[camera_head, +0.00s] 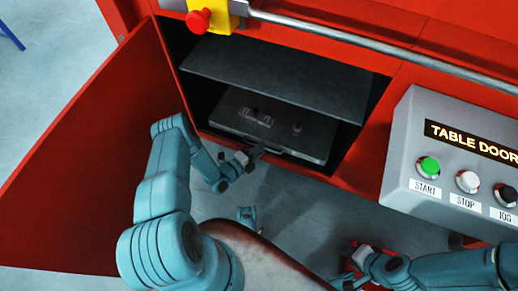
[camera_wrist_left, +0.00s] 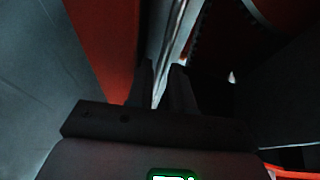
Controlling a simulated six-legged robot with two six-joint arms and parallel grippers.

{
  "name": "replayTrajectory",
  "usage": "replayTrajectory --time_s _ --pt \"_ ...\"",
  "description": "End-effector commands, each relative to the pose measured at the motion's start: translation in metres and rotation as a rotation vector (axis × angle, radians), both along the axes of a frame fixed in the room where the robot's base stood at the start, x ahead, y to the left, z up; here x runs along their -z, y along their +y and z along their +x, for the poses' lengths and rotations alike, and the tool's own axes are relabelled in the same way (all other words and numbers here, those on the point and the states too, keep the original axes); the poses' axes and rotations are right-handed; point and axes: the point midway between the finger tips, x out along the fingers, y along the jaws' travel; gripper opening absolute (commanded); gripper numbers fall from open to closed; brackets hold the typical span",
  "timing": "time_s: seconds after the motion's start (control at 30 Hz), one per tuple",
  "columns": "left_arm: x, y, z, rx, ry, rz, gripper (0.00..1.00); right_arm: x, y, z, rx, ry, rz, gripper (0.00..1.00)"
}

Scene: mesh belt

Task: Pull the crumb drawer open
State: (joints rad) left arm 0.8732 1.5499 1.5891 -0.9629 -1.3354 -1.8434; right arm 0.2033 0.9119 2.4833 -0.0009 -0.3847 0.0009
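The crumb drawer (camera_head: 285,136) is a dark grey tray low in the red cabinet's opening, below a dark shelf. Its front edge, with a thin handle bar, faces me. My left gripper (camera_head: 257,152) is at the left part of this front edge. In the left wrist view, the two dark fingers of my left gripper (camera_wrist_left: 162,86) stand a narrow gap apart, with a pale metallic strip showing between them. I cannot tell whether they touch it. My right gripper (camera_head: 361,256) is low at the right, away from the drawer; its fingers are unclear.
A red door (camera_head: 90,150) hangs open at the left of the opening. A dark shelf (camera_head: 275,78) covers the space above the drawer. A grey control box (camera_head: 455,155) juts out at the right. A metal rail (camera_head: 370,43) runs above. Grey floor lies below.

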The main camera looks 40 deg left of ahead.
Motion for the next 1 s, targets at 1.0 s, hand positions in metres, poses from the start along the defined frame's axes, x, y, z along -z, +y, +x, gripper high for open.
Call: replayTrajectory --time_s 1.0 --pt "0.0003 0.001 0.0031 -0.002 0.0 0.001 0.0 0.0001 0.0 0.0001 0.0 0.0 0.0 0.43"
